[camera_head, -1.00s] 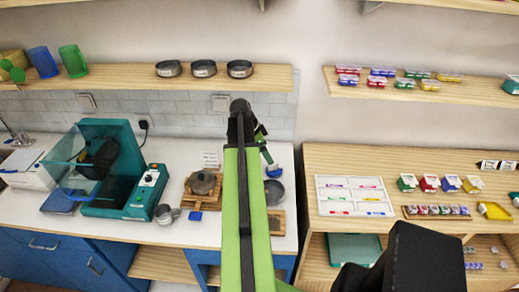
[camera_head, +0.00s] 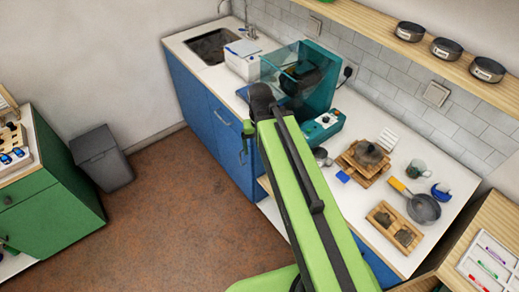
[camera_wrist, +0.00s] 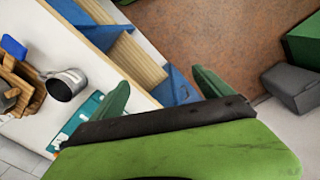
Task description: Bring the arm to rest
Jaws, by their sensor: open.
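My green arm (camera_head: 305,185) reaches up and forward across the head view, in front of the blue counter. My gripper (camera_wrist: 162,88) shows in the wrist view with its two green fingers apart and nothing between them. In the head view only a small green part of my gripper (camera_head: 246,135) shows past the dark wrist joint; the rest is hidden behind the arm. The gripper is over the counter's front edge and floor side, apart from the things on the counter.
The white counter (camera_head: 375,215) carries a teal machine (camera_head: 322,128), a wooden stand (camera_head: 352,165), a pan (camera_head: 424,208) and a metal mug, seen in the wrist view (camera_wrist: 66,84). A grey bin (camera_head: 102,160) stands beside a green cabinet (camera_head: 62,205). The brown floor (camera_head: 185,215) is clear.

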